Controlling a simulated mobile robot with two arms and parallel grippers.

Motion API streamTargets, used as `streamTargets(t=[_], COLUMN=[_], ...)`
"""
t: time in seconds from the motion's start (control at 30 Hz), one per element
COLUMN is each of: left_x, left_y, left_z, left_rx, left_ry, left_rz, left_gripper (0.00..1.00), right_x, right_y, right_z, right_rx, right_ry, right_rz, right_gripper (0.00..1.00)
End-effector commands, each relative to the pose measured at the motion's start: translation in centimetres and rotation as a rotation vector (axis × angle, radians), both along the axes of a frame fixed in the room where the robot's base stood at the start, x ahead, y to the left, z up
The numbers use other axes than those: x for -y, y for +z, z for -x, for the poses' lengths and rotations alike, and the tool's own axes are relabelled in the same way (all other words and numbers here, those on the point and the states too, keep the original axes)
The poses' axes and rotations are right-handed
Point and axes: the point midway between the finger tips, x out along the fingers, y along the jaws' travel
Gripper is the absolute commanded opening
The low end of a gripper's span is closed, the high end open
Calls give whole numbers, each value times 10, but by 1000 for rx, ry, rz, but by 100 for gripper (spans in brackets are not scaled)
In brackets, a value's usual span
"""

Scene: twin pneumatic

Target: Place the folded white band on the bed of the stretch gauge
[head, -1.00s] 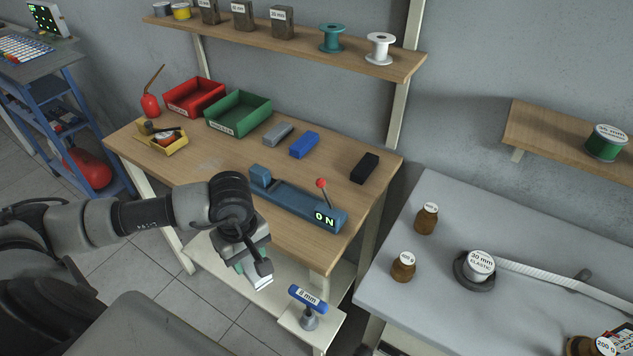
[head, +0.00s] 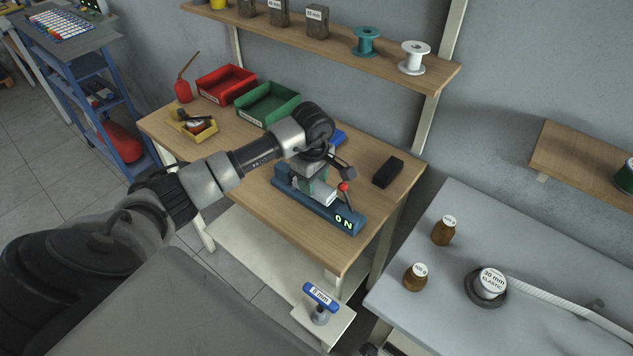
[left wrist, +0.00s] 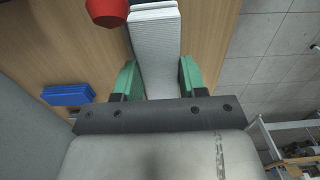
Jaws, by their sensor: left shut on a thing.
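The blue stretch gauge (head: 328,216) lies on the wooden bench, with a display reading 0 N and a red-knobbed lever (head: 343,187). My left gripper (head: 312,190) is over the middle of the gauge. Its green fingers are shut on the folded white band (head: 326,197). In the left wrist view the band (left wrist: 157,55) lies flat in layers between the two fingertips (left wrist: 155,78), with the red knob (left wrist: 107,10) close beside its far end. The gauge's bed is hidden under the gripper and band. I cannot tell whether the band touches it. My right gripper is not in view.
A black block (head: 387,172) lies right of the gauge. A blue block (left wrist: 68,95) lies behind my arm. Green (head: 268,103) and red (head: 225,84) bins and a yellow tray (head: 200,130) stand at the bench's left. A shelf (head: 330,46) with spools runs above.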

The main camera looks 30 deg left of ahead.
Motion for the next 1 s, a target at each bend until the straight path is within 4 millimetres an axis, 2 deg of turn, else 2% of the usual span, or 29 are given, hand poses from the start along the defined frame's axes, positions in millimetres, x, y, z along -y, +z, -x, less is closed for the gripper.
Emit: streamTargets(t=[0.17, 0.37, 0.47, 0.8, 0.83, 0.97, 1.0], left_x=[2, 2, 1, 1, 1, 1, 1], left_y=[1, -28, -35, -40, -38, -38, -38], left_z=[-14, -12, -13, -13, -13, -13, -13], left_rx=[0, -4, -1, 0, 0, 0, 0], left_ry=[0, 0, -1, -1, -1, -1, -1], left_rz=[1, 2, 0, -2, -2, -1, -1], left_gripper=[15, 15, 15, 15, 46, 66, 67], right_x=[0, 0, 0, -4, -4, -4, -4], right_y=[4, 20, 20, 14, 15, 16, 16], right_z=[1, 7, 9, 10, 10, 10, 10], right_rx=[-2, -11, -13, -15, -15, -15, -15], right_ry=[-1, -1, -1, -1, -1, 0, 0], right_rz=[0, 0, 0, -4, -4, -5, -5], right_gripper=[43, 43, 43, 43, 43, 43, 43])
